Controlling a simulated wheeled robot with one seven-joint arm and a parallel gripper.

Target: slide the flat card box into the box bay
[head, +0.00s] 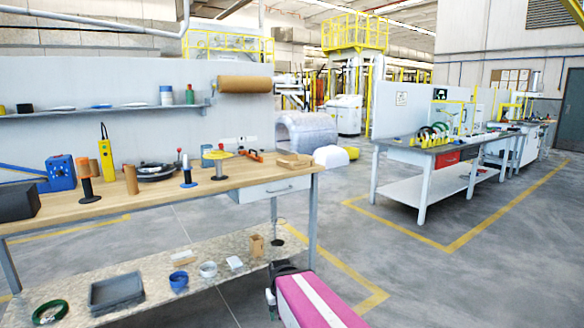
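A tan card box (294,160) lies flat at the right end of the wooden workbench top (230,180), above the drawer. It is small in the picture, and I cannot tell whether it is one piece or a small stack. No box bay can be made out for certain. A pink and white part of my own body shows at the bottom edge, in front of the bench.
The bench top carries a blue device (61,173), a dark coil (155,171) and several upright spools. A grey tray (117,292) and a green coil (50,311) lie on the lower shelf. Open floor (430,280) lies to the right, before a second bench (440,157).

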